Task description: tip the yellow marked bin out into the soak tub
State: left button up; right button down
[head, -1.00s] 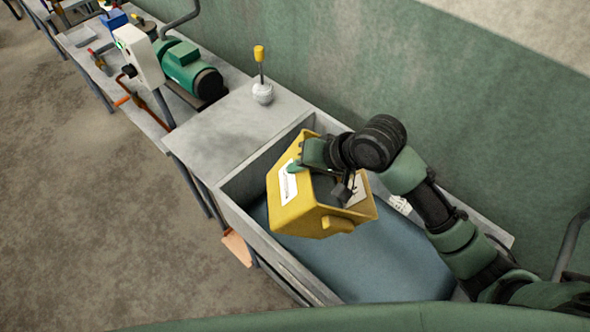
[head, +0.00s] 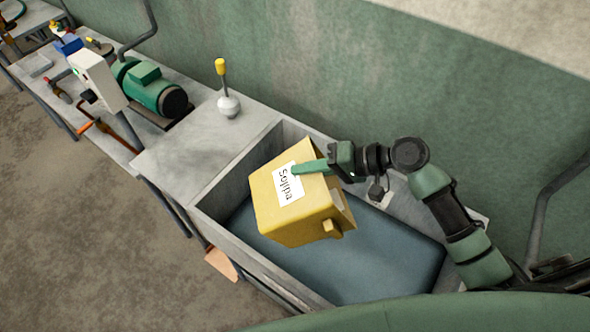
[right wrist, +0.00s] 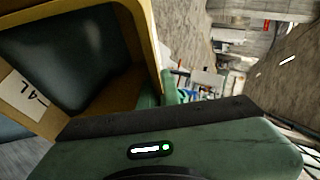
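The yellow bin (head: 300,215) hangs tilted above the grey soak tub (head: 262,268), clear of the blue surface inside it (head: 385,250). Its white label (head: 288,184) faces up toward the head camera. My right gripper (head: 308,167) is shut on the bin's wall, with one green finger lying across the labelled side. In the right wrist view, the yellow bin (right wrist: 146,45) fills the upper left, with a dark glossy area framed by its walls. I cannot tell whether that is its contents. My left gripper is in neither view.
A grey bench top (head: 190,145) adjoins the tub's left end and carries a white-based object with a yellow-topped stick (head: 228,100). A green motor (head: 155,90) and a white control box (head: 98,80) stand farther left. A green wall (head: 400,90) runs behind the tub.

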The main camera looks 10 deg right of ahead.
jog(key=shift+w+d+y+b, duration=0.1)
jog(key=shift+d+y+b, duration=0.2)
jog(key=shift+d+y, duration=0.3)
jog(key=d+y+b, duration=0.1)
jog(key=d+b, duration=0.1)
jog(key=d+m+y+b, duration=0.1)
jog(key=b, duration=0.2)
jog(key=shift+d+t, duration=0.3)
jog(key=shift+d, duration=0.05)
